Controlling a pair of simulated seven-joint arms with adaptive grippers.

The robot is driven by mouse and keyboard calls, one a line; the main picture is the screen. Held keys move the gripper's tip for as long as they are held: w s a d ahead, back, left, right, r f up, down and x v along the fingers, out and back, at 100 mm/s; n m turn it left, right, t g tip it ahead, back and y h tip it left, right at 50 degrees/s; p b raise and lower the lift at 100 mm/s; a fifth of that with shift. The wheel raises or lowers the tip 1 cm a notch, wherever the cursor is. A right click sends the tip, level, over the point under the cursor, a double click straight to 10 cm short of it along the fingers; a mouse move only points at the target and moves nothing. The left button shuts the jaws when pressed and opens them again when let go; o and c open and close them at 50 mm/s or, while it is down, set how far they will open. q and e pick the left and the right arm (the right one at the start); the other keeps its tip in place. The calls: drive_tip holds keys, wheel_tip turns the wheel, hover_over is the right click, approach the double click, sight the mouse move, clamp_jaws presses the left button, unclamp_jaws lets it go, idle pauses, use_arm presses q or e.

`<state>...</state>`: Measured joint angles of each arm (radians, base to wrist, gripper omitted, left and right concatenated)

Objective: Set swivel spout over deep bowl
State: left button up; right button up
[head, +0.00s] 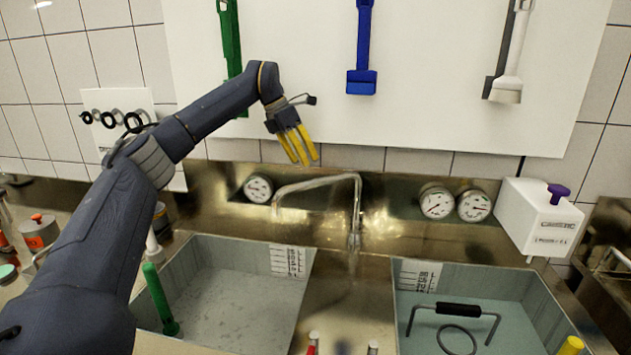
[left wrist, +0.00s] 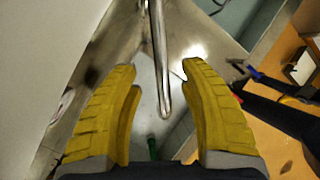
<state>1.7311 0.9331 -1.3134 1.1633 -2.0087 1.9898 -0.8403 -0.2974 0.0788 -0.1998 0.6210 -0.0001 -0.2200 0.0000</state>
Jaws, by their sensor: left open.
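The swivel spout (head: 318,186) is a thin metal pipe on an upright behind the gap between two sunken basins. Its arm points left, with its tip over the back edge of the left basin (head: 300,305). The right basin (head: 545,300) holds pale water. Both have depth scales; I cannot tell which is deeper. My left gripper (head: 302,158), with yellow fingers, is open above and behind the spout's arm in the head view. In the left wrist view the spout (left wrist: 160,60) shows between the open fingers (left wrist: 158,75), apparently beyond them and not gripped. My right gripper is not in view.
A green-handled brush (head: 158,298) leans in the left basin. A black-gripped wire tool (head: 458,309) stands in the right one. Dial gauges (head: 437,202) sit on the metal backsplash. A white box (head: 535,225) with a purple knob is at right. Tools hang on the wall board (head: 430,60).

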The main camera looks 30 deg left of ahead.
sight(315, 180)
use_arm(q)
drive_tip(key=shift+x, duration=3.95)
drive_tip(key=shift+c, duration=0.3)
clamp_jaws()
